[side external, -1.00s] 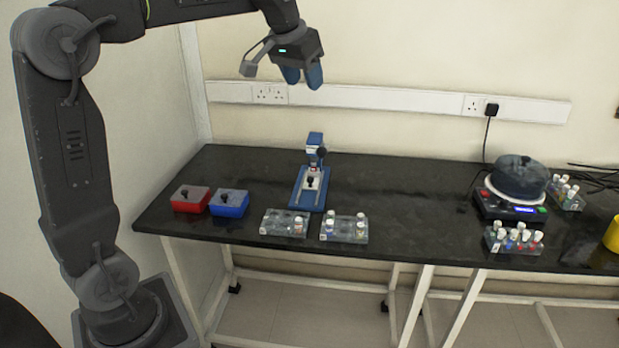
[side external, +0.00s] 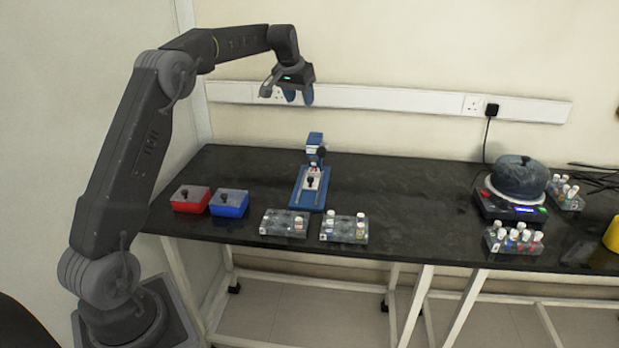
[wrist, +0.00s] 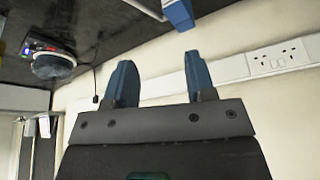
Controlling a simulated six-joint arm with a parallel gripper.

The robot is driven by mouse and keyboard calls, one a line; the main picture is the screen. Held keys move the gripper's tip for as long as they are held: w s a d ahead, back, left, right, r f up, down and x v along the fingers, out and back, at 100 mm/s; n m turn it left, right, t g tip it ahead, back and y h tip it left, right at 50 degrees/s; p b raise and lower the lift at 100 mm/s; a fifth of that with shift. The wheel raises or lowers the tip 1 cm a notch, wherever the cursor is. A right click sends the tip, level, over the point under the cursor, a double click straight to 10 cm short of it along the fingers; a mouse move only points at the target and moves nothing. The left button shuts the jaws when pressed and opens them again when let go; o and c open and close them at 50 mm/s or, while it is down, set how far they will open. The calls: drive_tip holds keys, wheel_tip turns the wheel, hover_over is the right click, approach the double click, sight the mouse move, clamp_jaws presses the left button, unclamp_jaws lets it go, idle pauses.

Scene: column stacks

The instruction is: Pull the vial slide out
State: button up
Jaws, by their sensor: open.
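The blue vial device (side external: 307,200) stands on the black bench in the side external view, with an upright blue post at its back. Its pale slide (side external: 313,175) sits on the blue base and carries a small dark knob (side external: 310,182). A small vial seems to stand on it near the post, too small to make out well. My gripper (side external: 296,98) is open and empty, high above the back of the device and apart from it. In the wrist view its two blue fingers (wrist: 162,72) are spread, and part of a blue thing (wrist: 180,13) shows at the top edge.
A red box (side external: 188,205) and a blue box (side external: 228,210) with knobbed lids stand left of the device. Two vial racks (side external: 270,229) (side external: 334,236) stand in front of it. A round dark machine (side external: 519,180) and more vials are at the right. The bench middle is clear.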

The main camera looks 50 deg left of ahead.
approach(310, 178)
drive_tip(key=x, duration=0.9)
drive_tip(key=shift+d, duration=0.1)
drive_tip(key=shift+c, duration=0.4)
clamp_jaws()
